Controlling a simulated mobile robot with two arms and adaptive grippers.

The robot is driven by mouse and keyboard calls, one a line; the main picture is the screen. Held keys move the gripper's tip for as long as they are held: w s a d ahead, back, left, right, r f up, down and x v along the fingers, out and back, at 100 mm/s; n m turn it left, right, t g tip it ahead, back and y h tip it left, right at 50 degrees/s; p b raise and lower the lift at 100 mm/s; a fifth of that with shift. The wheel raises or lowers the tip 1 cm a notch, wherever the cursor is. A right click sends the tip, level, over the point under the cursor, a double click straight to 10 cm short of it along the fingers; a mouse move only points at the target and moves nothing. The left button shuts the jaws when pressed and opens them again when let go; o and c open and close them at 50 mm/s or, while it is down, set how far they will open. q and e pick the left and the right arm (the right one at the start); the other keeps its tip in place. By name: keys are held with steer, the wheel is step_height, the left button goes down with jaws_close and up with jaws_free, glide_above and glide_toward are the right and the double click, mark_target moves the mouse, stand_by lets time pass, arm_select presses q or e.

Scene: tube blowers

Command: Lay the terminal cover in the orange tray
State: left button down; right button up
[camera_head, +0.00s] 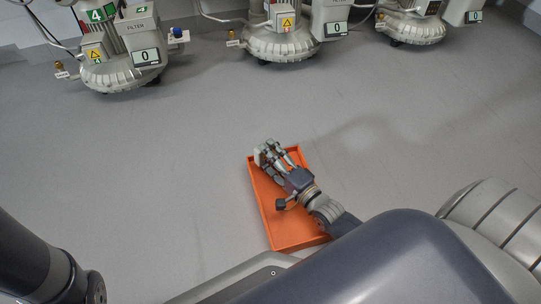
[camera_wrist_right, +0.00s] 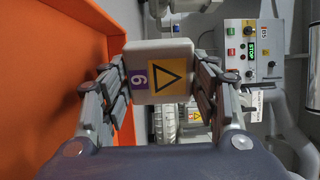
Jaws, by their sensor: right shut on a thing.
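The terminal cover (camera_wrist_right: 160,70) is a pale box-shaped piece with a yellow triangle label and a purple numbered label. My right gripper (camera_wrist_right: 160,85) is shut on it, one finger on each side. In the head view, my right gripper (camera_head: 268,154) is over the far end of the orange tray (camera_head: 280,234), and a pale edge of the cover (camera_head: 258,157) shows at its fingertips. The tray's orange surface also fills the left of the wrist view (camera_wrist_right: 50,80). Whether the cover touches the tray cannot be told. My left gripper is out of view.
Several grey blower machines stand along the back, one at the left (camera_head: 118,75), one in the middle (camera_head: 280,42) and one at the right (camera_head: 410,28). The grey floor (camera_head: 170,160) between them and the tray is clear.

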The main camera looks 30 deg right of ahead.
steer(key=shift+f, duration=0.25)
steer(key=o, duration=1.4)
steer(key=shift+f, duration=0.1)
steer(key=shift+s+d+r+p, duration=0.1)
steer(key=shift+s+r+p, duration=0.3)
steer(key=shift+s+p, duration=0.2)
steer(key=shift+s+d+r+p, duration=0.1)
steer(key=shift+s+r+p, duration=0.3)
steer(key=shift+s+p, duration=0.2)
steer(key=s+p, duration=0.1)
steer(key=s, duration=0.1)
steer(key=s+d+p, duration=0.1)
steer(key=s, duration=0.2)
steer(key=s+p, duration=0.1)
steer(key=s, duration=0.2)
steer(key=shift+d+p, duration=0.25)
steer(key=shift+p, duration=0.15)
steer(key=shift+s+d+f, duration=0.1)
steer(key=shift+s, duration=0.6)
